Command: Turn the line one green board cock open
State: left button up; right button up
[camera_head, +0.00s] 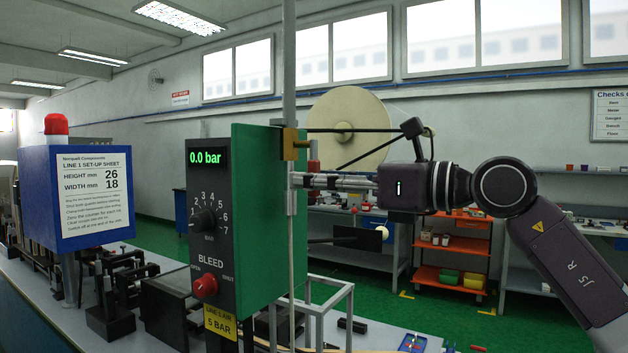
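The green board (258,215) stands upright in the middle, with a dark panel (209,250) on its left face. The panel's display reads 0.0 bar. A brass fitting (289,144) sits at the board's right edge on a vertical grey pipe, and a red part (313,158), perhaps the cock's lever, shows just right of it. My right gripper (298,180) reaches in from the right, its fingertips close to the pipe and just below the red part. Whether it touches the pipe or the red part is unclear, as is its finger gap. My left gripper is not in view.
The panel has a dark numbered knob (203,221), a red bleed knob (204,287) and a yellow 5 bar label (220,322). A blue box (78,200) with a red beacon stands left. A large pale reel (348,128) is behind my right gripper. A grey frame (322,312) stands below.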

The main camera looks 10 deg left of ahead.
jog(key=v, duration=1.1)
jog(key=shift+d, duration=0.35)
jog(key=shift+f, duration=0.1)
